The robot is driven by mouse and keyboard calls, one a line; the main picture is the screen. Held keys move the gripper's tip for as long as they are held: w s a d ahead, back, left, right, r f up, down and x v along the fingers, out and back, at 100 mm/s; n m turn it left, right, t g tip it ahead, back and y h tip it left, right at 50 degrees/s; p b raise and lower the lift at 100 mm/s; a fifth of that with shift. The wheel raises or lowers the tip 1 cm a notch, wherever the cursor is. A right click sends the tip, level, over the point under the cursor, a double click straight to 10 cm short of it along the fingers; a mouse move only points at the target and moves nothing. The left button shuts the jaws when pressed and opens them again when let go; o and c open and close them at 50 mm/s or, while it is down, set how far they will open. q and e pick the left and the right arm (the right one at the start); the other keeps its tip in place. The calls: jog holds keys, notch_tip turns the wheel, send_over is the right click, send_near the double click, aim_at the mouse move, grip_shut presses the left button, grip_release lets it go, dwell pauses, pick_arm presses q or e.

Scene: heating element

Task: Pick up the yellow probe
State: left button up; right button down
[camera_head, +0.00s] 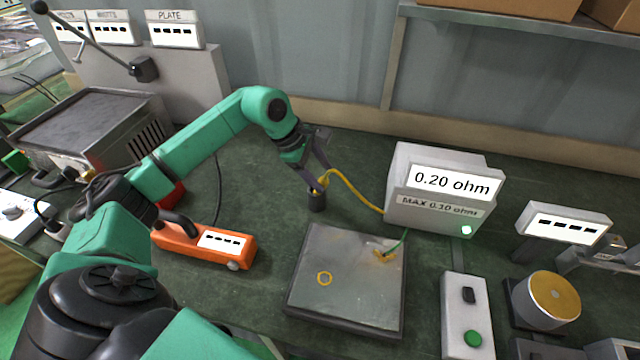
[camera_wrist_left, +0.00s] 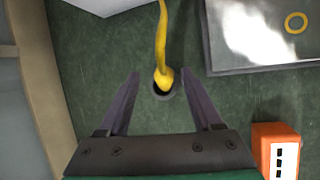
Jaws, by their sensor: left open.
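The yellow probe (camera_head: 321,184) stands in a small dark cylindrical holder (camera_head: 317,202) on the green bench, with its yellow cable running to the ohm meter (camera_head: 440,188). My left gripper (camera_head: 317,182) is at the probe. In the left wrist view the probe (camera_wrist_left: 163,78) lies between the two open fingers (camera_wrist_left: 163,88), nearer their tips, with a gap visible on both sides. The holder's dark opening shows under it. The meter display reads "0.20 ohm" above a "MAX 0.10 ohm" label. My right gripper is not in view.
A metal plate (camera_head: 345,308) with a yellow ring mark (camera_head: 324,279) and a green-wired clip (camera_head: 384,254) lies in front of the holder. An orange device (camera_head: 205,245) stands to the left. A button box (camera_head: 468,318) and round gold-topped part (camera_head: 546,299) are at right.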

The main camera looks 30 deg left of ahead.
pick_arm(q)
jog(key=p+x, duration=0.1)
jog(key=x, duration=0.2)
jog(key=p+x, duration=0.1)
jog(key=x, duration=0.1)
jog(key=shift+s+f+p, duration=0.15)
jog(key=shift+f+p, duration=0.15)
jog(key=shift+f, duration=0.1)
grip_shut()
jog(key=shift+d+r, duration=0.1)
jog(key=shift+r, duration=0.05)
